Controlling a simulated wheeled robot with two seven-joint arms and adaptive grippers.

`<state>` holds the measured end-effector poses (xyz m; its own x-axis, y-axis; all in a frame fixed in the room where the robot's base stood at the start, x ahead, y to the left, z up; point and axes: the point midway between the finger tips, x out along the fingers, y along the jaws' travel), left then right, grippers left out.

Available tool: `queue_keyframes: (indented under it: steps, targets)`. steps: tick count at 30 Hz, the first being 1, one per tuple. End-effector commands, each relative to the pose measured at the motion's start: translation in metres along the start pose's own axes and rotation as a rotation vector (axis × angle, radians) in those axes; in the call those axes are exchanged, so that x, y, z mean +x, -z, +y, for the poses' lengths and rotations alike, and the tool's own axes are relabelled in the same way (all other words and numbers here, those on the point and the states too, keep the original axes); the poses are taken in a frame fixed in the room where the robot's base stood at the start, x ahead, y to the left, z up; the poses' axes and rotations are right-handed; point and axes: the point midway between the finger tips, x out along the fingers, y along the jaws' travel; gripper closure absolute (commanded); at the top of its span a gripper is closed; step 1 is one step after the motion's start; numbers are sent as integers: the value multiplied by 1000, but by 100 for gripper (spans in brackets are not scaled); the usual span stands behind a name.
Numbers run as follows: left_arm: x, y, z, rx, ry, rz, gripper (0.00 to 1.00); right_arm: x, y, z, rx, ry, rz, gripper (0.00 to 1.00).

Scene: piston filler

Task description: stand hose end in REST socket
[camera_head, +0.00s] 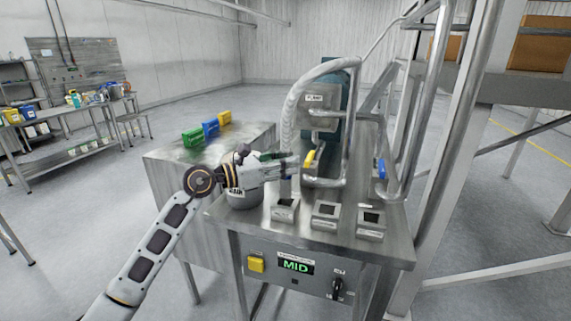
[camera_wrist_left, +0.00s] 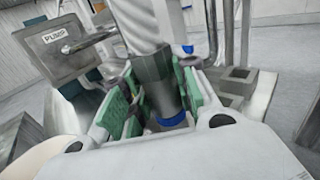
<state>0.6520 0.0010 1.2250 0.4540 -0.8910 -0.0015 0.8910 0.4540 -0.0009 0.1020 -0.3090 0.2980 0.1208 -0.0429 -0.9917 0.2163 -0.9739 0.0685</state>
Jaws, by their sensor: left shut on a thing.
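My left gripper (camera_head: 285,166) is shut on the hose end, above the left front part of the steel table. In the left wrist view the hose end is a dark collar (camera_wrist_left: 154,75) with a blue ring (camera_wrist_left: 174,119) low down, between green finger pads. The pale ribbed hose (camera_head: 291,112) rises from the gripper and arches over to the pump. Three square sockets stand along the table front: left (camera_head: 285,209), middle (camera_head: 325,214) and right (camera_head: 371,223). Their labels are too small to read, so I cannot tell which is REST. My right gripper is not in view.
A round grey pot (camera_head: 242,198) stands under my left wrist. The PUMP plate (camera_head: 315,99), a yellow-handled valve (camera_head: 309,159) and a blue handle (camera_head: 382,170) lie behind the sockets. The front panel (camera_head: 296,280) shows MID. Steel posts stand at right.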

Motion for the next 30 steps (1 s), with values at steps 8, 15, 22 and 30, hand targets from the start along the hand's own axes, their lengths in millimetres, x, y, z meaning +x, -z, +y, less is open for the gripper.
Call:
queue_keyframes:
  steps: [8,15,22,30]
  targets:
    - [0,-1,0,1,0,-2,100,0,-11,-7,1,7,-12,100]
    - [0,2,0,2,-1,-1,100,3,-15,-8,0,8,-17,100]
    - [0,2,0,1,0,-2,100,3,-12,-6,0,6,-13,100]
    - [0,8,0,1,-1,-1,100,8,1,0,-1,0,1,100]
